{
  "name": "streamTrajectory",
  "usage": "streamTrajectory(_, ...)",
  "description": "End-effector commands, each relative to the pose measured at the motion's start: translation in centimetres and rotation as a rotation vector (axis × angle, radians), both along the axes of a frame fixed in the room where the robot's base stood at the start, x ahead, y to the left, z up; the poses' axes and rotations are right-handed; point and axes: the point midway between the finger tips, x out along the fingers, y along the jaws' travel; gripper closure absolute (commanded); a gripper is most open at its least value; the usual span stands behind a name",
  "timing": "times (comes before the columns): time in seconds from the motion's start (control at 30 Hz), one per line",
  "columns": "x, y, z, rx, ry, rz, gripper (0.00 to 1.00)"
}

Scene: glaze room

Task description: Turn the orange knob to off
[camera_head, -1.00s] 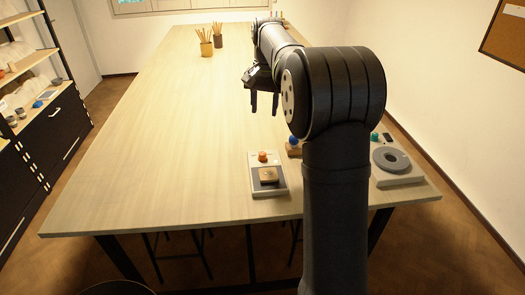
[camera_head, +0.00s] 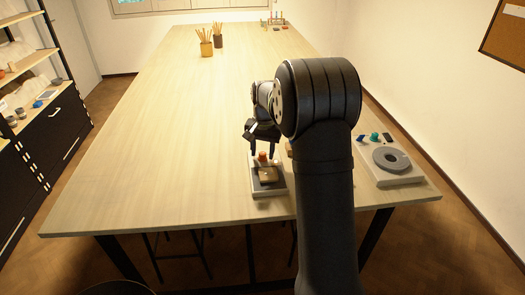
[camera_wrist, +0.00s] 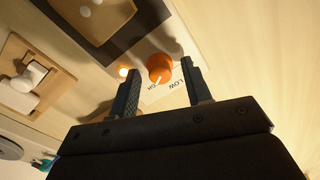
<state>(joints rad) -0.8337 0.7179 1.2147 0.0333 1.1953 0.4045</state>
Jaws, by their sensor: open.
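The orange knob (camera_head: 262,156) sits on a pale device (camera_head: 278,189) near the table's front edge. In the wrist view the knob (camera_wrist: 160,66) has a white pointer mark aimed at lettering ending in "GH", partly hidden by a finger. "LOW" is printed beside it. My gripper (camera_head: 262,153) points down over the device, open, with one finger on each side of the knob; in the wrist view (camera_wrist: 162,66) a gap shows at both sides. I cannot tell the exact height.
A brown block (camera_head: 267,174) lies on the device's dark pad. A wooden base with a white switch (camera_wrist: 32,76) stands beside it, mostly hidden by my arm in the head view. A grey wheel device (camera_head: 392,158) with a green knob (camera_head: 374,136) is at right. The left tabletop is clear.

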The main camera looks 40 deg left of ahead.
Motion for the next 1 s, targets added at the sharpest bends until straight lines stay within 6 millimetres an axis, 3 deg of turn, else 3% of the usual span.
streamTrajectory(0.27,0.00,0.02,-0.16,0.000,-0.001,0.000,0.55)
streamTrajectory(0.5,0.00,0.03,-0.13,0.000,-0.001,0.000,1.00)
streamTrajectory(1.0,0.03,0.01,-0.09,0.001,0.001,0.124,1.00)
